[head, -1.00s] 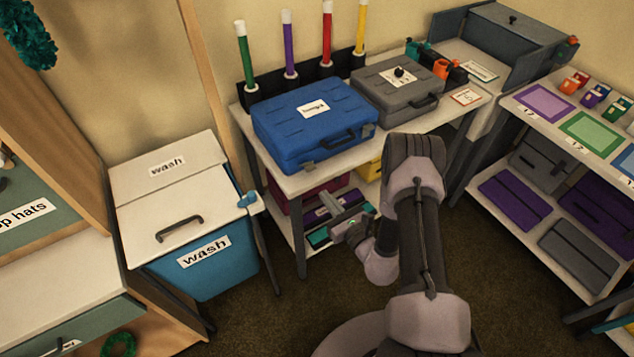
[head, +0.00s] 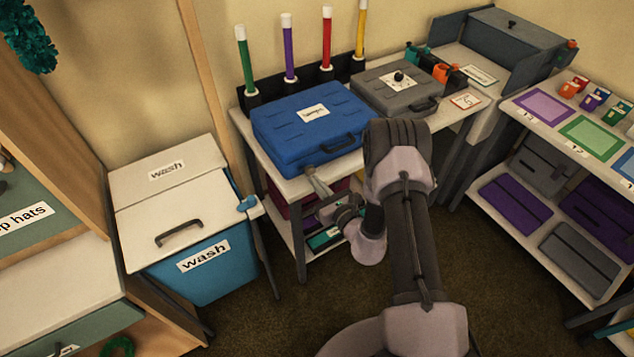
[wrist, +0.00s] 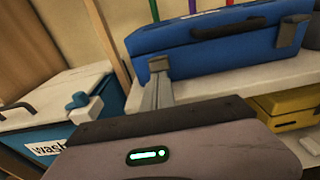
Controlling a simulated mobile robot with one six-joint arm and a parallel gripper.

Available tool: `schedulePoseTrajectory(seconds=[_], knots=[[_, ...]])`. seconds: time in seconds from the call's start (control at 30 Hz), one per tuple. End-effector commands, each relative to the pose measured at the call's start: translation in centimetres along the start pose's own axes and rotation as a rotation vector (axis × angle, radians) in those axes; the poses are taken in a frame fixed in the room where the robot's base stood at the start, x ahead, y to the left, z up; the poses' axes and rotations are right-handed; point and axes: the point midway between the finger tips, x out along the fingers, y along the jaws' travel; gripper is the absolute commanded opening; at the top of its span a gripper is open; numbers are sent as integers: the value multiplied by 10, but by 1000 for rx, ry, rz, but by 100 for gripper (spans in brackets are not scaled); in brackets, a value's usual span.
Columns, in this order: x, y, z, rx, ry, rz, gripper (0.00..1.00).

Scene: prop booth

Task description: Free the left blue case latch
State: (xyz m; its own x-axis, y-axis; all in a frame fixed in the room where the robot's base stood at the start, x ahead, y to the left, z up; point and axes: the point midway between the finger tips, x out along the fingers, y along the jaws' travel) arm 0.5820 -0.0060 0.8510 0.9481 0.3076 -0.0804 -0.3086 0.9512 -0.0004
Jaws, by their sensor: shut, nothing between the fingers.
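The blue case (head: 285,133) lies closed on the white table top, with a dark handle (head: 338,144) on its front. In the wrist view the case (wrist: 215,62) fills the upper right. Its left latch (wrist: 158,64) is a small grey piece at the front left corner. My gripper (head: 312,175) is shut and empty, its fingertips at or just below this latch. In the wrist view the gripper (wrist: 157,82) overlaps the latch's lower part, so I cannot tell whether they touch. The right latch (wrist: 292,31) is dark and sits on the case front; my arm hides it in the head view.
A grey case (head: 395,91) sits right of the blue one. Colored tubes stand in a black rack (head: 295,88) behind. A wash bin (head: 190,225) stands left of the table. A yellow box (wrist: 290,105) is on the lower shelf.

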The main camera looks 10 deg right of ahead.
Motion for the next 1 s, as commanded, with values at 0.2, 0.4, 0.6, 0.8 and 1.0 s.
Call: schedulePoseTrajectory(seconds=[0.2, 0.4, 0.6, 0.8, 1.0], knots=[[0, 0, 6, 0, 36, 1, 0], [1, 0, 10, 0, 71, 0, 0], [2, 0, 16, 0, 124, 1, 0], [4, 0, 28, -2, 232, 1, 0], [10, 0, 35, 0, 231, 1, 0]])
